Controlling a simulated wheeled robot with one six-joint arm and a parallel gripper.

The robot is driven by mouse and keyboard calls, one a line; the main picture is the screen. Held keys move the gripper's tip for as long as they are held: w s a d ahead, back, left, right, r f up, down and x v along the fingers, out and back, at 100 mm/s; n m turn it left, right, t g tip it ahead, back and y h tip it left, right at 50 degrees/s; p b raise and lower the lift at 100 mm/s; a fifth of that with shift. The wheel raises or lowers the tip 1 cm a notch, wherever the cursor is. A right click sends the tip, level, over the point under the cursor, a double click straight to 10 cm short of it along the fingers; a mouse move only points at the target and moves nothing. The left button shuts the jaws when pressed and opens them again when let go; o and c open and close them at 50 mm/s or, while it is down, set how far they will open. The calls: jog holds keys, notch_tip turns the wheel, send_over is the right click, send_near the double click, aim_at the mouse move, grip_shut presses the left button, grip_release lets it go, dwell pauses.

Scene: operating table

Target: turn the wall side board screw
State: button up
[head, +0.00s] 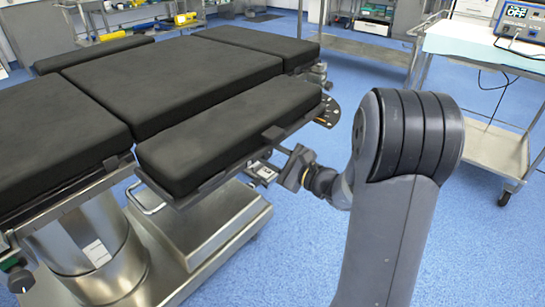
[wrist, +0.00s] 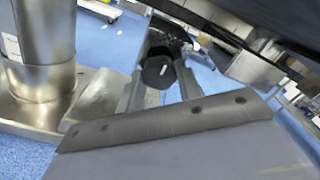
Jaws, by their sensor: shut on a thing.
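The side board (head: 230,130), a long black pad on a metal rail, runs along the near side of the operating table (head: 185,75). My gripper (head: 284,160) is below the outer edge of this board, near its right end. In the wrist view, the two grey fingers of my gripper (wrist: 160,78) are shut on the side board screw (wrist: 157,71), a black knob with a small white mark. The fingers hold it from both sides, under the dark underside of the board. In the head view the knob is hidden or too small to tell.
The table's steel column (wrist: 45,45) and base stand to the left in the wrist view. A steel cart (head: 490,145) with a blue-topped device (head: 520,20) stands at the right. Blue floor between them is clear. More shelves stand at the back.

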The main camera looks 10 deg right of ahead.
jog(key=o, duration=1)
jog(key=p+v, duration=0.3)
jog(key=v, duration=0.7)
jog(key=shift+s+d, duration=0.2)
jog(key=shift+s, duration=0.15)
jog(key=b+x, duration=0.3)
jog(key=x, duration=0.8)
jog(key=shift+s+d, duration=0.1)
